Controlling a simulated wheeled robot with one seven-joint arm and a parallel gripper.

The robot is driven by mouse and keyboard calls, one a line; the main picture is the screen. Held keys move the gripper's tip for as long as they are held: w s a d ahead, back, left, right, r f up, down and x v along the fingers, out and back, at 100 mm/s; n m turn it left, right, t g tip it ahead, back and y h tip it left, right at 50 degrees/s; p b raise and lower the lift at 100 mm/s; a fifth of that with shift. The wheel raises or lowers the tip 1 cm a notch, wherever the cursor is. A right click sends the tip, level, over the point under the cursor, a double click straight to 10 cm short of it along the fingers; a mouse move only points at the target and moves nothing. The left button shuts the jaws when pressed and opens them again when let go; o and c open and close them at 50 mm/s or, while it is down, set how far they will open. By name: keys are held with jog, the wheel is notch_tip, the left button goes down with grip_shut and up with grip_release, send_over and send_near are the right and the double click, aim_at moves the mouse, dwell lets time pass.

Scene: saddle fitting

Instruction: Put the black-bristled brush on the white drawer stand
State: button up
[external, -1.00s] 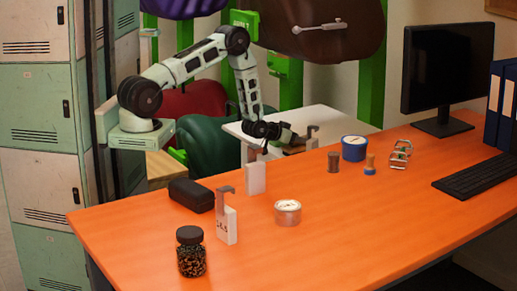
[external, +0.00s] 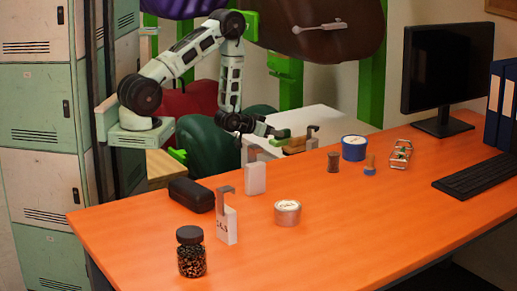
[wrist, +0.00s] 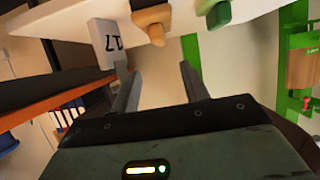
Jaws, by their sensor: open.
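The white drawer stand (external: 318,117) is beyond the desk's far edge; its pale top also shows in the wrist view (wrist: 72,20). A green piece (external: 283,134) and a tan piece (external: 295,145) are at its near edge. In the wrist view, a tan wooden piece (wrist: 152,18) and a green piece (wrist: 217,12) are beyond my fingertips. They may be brush handles, but I cannot make out black bristles on either. My gripper (external: 272,131) is at the stand's near left edge. Its fingers (wrist: 155,68) are apart with nothing between them.
A white block marked with a number (wrist: 105,38) is close to the left finger. The orange desk (external: 365,220) holds a black case (external: 191,195), jar (external: 191,255), hooked block (external: 226,220), tape rolls and small items. The desk's front middle is clear.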

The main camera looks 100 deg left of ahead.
jog(key=s+d+r+m+g+h, duration=0.1)
jog(key=s+d+r+g+h, duration=0.8)
jog(key=s+d+r, duration=0.8)
jog(key=s+d, duration=0.2)
jog(key=d, duration=0.1)
jog(key=shift+r+g, duration=0.3)
jog(key=shift+r, duration=0.1)
